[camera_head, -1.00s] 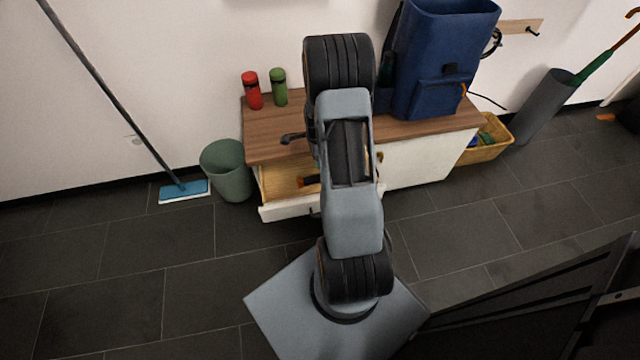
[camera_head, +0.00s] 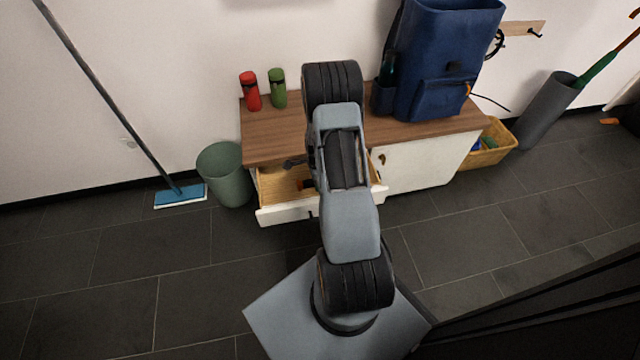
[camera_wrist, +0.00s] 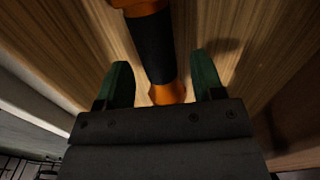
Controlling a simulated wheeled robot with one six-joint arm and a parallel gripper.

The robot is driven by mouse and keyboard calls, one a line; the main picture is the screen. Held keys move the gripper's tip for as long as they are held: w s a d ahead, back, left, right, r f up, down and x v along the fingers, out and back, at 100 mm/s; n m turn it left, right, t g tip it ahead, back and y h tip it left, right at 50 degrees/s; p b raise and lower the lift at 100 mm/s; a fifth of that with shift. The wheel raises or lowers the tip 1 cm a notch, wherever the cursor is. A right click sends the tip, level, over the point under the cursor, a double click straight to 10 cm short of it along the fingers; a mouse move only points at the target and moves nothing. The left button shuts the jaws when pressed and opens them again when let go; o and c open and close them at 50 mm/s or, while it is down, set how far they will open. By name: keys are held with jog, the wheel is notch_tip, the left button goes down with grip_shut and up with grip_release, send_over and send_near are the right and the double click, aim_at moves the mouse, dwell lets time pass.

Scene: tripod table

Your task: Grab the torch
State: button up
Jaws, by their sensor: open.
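The torch (camera_wrist: 151,45) is orange with a black grip band. In the wrist view it lies on the wooden floor of the open drawer, and its near orange end sits between my two green fingers. My gripper (camera_wrist: 162,82) is open, with a finger on each side of the torch and a visible gap to both. In the head view my arm hides most of the drawer (camera_head: 282,216); only a small dark and orange part of the torch (camera_head: 306,184) shows beside the arm.
The wooden cabinet top (camera_head: 270,135) holds a red bottle (camera_head: 250,91), a green bottle (camera_head: 277,88) and a blue backpack (camera_head: 440,65). A green bin (camera_head: 226,175) stands left of the drawer. A yellow basket (camera_head: 490,145) stands at the right.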

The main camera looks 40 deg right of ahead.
jog(key=shift+f, duration=0.75)
jog(key=c, duration=1.1)
